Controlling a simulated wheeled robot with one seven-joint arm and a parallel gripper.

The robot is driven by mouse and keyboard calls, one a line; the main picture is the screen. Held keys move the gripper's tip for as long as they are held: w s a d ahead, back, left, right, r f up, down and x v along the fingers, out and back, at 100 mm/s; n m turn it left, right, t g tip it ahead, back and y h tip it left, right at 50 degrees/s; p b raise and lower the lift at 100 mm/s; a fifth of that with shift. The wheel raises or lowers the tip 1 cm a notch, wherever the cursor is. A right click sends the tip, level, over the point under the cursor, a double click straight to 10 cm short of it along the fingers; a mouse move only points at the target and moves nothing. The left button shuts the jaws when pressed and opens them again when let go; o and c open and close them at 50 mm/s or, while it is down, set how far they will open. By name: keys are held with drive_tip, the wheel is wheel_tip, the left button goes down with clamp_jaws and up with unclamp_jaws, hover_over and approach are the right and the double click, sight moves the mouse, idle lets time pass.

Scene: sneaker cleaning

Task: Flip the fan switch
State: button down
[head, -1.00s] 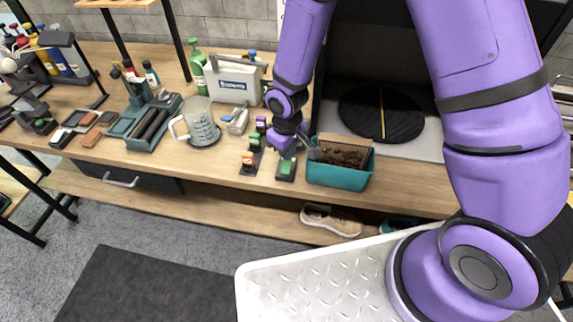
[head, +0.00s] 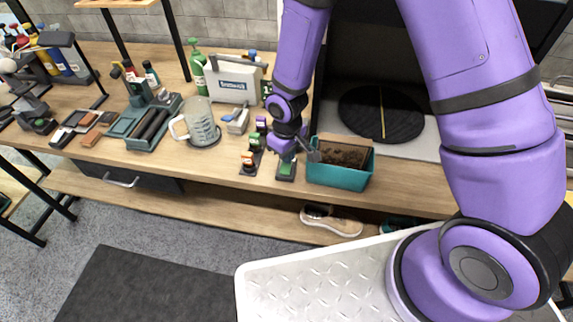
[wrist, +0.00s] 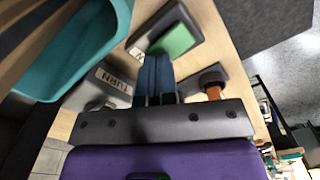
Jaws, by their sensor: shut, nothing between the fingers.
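A dark switch box with a green rocker (head: 286,169) sits near the front edge of the wooden bench; which control is the fan switch is not readable. My gripper (head: 289,156) points down right over the back of this box and partly hides it. In the wrist view the closed blue-grey fingers (wrist: 155,62) are empty and reach to the near edge of the green rocker (wrist: 176,40). I cannot tell whether they touch it. A label reading "TURN" (wrist: 113,82) lies left of the fingers, and a dark round knob (wrist: 212,78) is to their right.
A teal bin (head: 338,177) with brown contents stands close right of the gripper, and shows in the wrist view (wrist: 75,50). A measuring jug (head: 201,122) stands farther left.

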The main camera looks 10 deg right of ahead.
drive_tip(key=shift+f, duration=0.5)
drive_tip(key=shift+r, duration=0.1)
idle(0.3)
drive_tip(key=shift+r, duration=3.4)
